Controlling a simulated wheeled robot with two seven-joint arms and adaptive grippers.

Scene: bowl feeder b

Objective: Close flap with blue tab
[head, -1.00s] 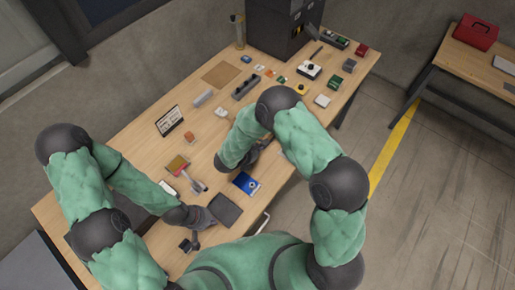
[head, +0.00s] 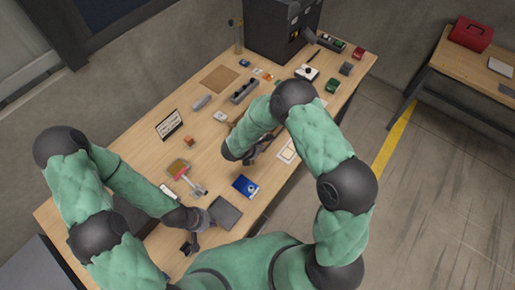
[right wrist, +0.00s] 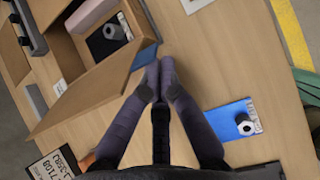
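In the right wrist view an open brown box (right wrist: 73,50) has a wide brown flap (right wrist: 95,92) standing out towards me. A blue tab (right wrist: 145,57) sits at the flap's edge. My right gripper (right wrist: 161,66) has its fingertips together with nothing visible between them, just right of the tab; I cannot tell if they touch it. In the head view my right arm hides most of the box. My left gripper (head: 190,244) is low over the near table, beside a dark square plate (head: 226,212); its fingers are too small to read.
A blue card (right wrist: 235,120) with a hex nut lies right of my right gripper. A sign (head: 169,124), a red-and-yellow piece (head: 179,169) and a brown mat (head: 220,79) lie on the table. A dark machine (head: 281,30) stands at the back.

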